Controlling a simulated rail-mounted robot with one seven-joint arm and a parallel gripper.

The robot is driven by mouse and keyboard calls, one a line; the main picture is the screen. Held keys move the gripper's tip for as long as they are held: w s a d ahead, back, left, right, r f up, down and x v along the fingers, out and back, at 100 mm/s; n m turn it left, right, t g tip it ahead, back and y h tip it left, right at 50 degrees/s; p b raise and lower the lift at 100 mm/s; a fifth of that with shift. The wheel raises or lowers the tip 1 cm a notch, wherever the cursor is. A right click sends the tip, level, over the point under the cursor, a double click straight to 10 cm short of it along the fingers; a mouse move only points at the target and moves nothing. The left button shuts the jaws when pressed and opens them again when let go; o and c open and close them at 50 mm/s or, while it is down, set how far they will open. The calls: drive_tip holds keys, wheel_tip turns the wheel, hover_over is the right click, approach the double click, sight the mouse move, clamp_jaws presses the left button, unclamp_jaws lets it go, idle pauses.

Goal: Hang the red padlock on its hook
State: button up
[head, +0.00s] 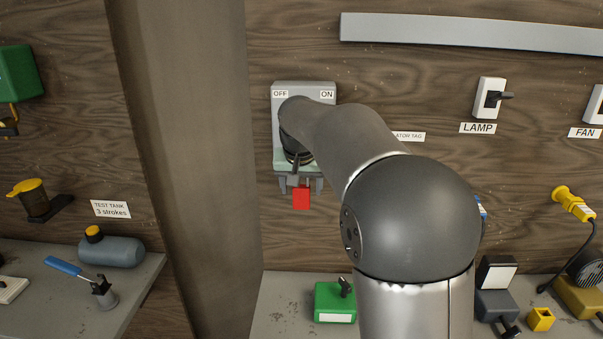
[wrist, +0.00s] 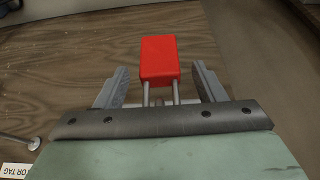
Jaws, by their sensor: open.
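The red padlock (head: 301,198) is below my gripper (head: 301,184) in the head view, body down and shackle up. In the wrist view the padlock (wrist: 159,60) lies past the fingertips, and its two grey shackle legs run back between the fingers. My gripper (wrist: 159,88) is open, with a gap between each finger and the shackle. What the shackle's upper end hangs on is hidden by the gripper. A metal peg (wrist: 34,143) sticks out beside a partly seen tag label in the wrist view; I cannot tell whether it is the padlock's hook.
A grey OFF/ON plate (head: 304,88) is on the wooden wall behind my arm. A lamp switch (head: 490,97) is to the right. A green box (head: 335,302) stands on the bench below. A wide post (head: 195,150) rises to the left.

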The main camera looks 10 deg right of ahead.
drive_tip(key=b+v, duration=0.1)
drive_tip(key=v, duration=1.6)
drive_tip(key=shift+a+f, duration=0.1)
drive_tip(key=s+a+b, duration=0.2)
drive_tip(key=s+b, duration=0.2)
drive_tip(key=s, duration=0.4)
drive_tip(key=shift+s+a, duration=0.25)
drive_tip(key=shift+s, duration=0.1)
drive_tip(key=s+d+f+n+g, duration=0.1)
drive_tip(key=s+f, duration=0.6)
drive_tip(key=f, duration=0.5)
drive_tip(key=s+d+f+n+g, duration=0.1)
drive_tip(key=s+f, duration=0.5)
drive_tip(key=f, duration=0.5)
drive_tip(key=s+d+f+n+g+y, duration=0.1)
drive_tip(key=s+f, duration=0.6)
drive_tip(key=f, duration=0.5)
drive_tip(key=shift+s+d+f+g, duration=0.3)
drive_tip(key=shift+d, duration=0.05)
